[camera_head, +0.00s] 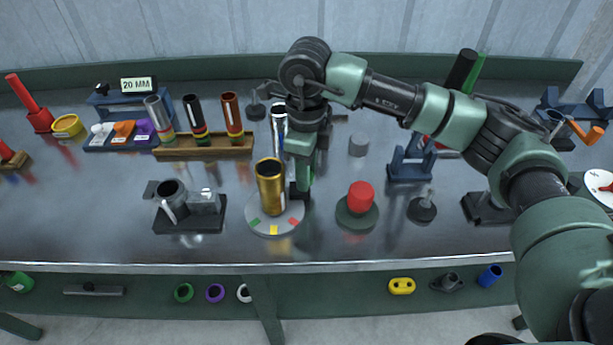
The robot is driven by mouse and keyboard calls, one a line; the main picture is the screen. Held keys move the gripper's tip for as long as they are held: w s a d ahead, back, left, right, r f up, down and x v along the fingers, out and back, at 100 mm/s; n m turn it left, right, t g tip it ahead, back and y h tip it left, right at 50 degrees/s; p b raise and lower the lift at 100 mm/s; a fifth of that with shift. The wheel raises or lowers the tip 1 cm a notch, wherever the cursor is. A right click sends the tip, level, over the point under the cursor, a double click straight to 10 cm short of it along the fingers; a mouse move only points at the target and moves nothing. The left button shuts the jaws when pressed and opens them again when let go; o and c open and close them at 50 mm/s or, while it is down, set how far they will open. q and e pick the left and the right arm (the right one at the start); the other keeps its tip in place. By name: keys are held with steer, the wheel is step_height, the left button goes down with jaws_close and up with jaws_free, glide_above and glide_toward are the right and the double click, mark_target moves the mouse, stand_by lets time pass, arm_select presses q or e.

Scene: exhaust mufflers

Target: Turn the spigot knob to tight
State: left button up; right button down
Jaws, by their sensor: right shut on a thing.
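A gold tube (270,183) stands upright on a pale round plate (262,228) with green, yellow and red marks on its front rim. My right gripper (300,191) points down at the right side of the tube, low over the plate's right edge. It is shut on a small dark part there, which I take to be the spigot knob. The fingers hide most of it, so its turn angle cannot be read. My left gripper is not in view.
A red cylinder on a dark round base (357,217) stands close right of the gripper. A dark fixture (190,216) is to the left. A wooden rack (203,147) of tubes stands behind left. The bench's front strip is clear.

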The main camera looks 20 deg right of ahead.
steer(key=m+b, duration=0.1)
steer(key=m, duration=0.2)
steer(key=shift+r+m+b, duration=0.1)
steer(key=shift+m+b, duration=0.4)
steer(key=shift+m, duration=0.5)
steer(key=c, duration=1)
jaws_free()
step_height(320, 180, up, 8)
steer(key=shift+f+b, duration=0.1)
steer(key=shift+b, duration=0.3)
